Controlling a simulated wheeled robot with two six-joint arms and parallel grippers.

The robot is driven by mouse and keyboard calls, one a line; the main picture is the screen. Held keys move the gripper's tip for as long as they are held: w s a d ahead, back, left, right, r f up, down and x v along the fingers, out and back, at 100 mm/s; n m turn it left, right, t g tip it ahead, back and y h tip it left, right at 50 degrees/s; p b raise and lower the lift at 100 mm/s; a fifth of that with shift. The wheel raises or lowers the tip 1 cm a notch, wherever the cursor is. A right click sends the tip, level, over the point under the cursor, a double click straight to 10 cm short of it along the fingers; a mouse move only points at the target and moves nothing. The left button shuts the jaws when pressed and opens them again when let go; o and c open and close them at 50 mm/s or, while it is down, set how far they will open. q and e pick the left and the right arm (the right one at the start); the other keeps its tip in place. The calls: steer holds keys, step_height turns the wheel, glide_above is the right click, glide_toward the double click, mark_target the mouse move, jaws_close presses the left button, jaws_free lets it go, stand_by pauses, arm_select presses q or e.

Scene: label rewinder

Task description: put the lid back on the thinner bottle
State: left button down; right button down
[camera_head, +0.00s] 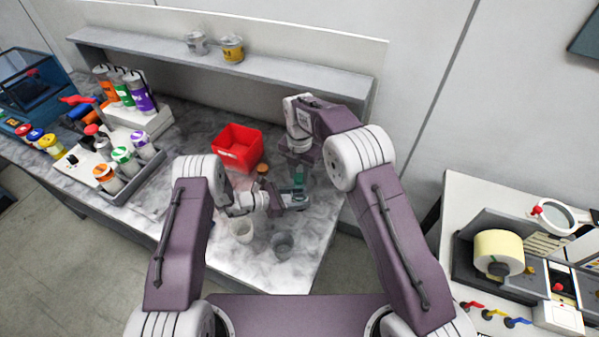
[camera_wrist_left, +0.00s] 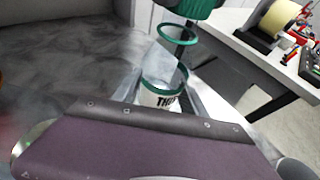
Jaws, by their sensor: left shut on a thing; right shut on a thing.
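The thinner bottle (camera_wrist_left: 162,102) shows in the left wrist view as a clear body with a white label reading "THI…", a green band and a green ring at its top. My left gripper (camera_head: 297,201) is shut on it, and in the head view the arm mostly hides it. A dark green lid (camera_wrist_left: 195,7) is above the ring in the left wrist view, with a small gap between them. A green piece, likely this lid, also shows in the head view (camera_head: 299,178). My right gripper (camera_head: 299,160) is shut on the lid from above.
A red bin (camera_head: 239,148) and a small brown-capped bottle (camera_head: 262,169) stand behind my left gripper. A white cup (camera_head: 241,231) and a grey cup (camera_head: 283,245) stand in front. A rack of bottles (camera_head: 122,170) is at left; a label rewinder (camera_head: 498,253) is on the right table.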

steer(key=shift+f, duration=0.55)
stand_by(0.4)
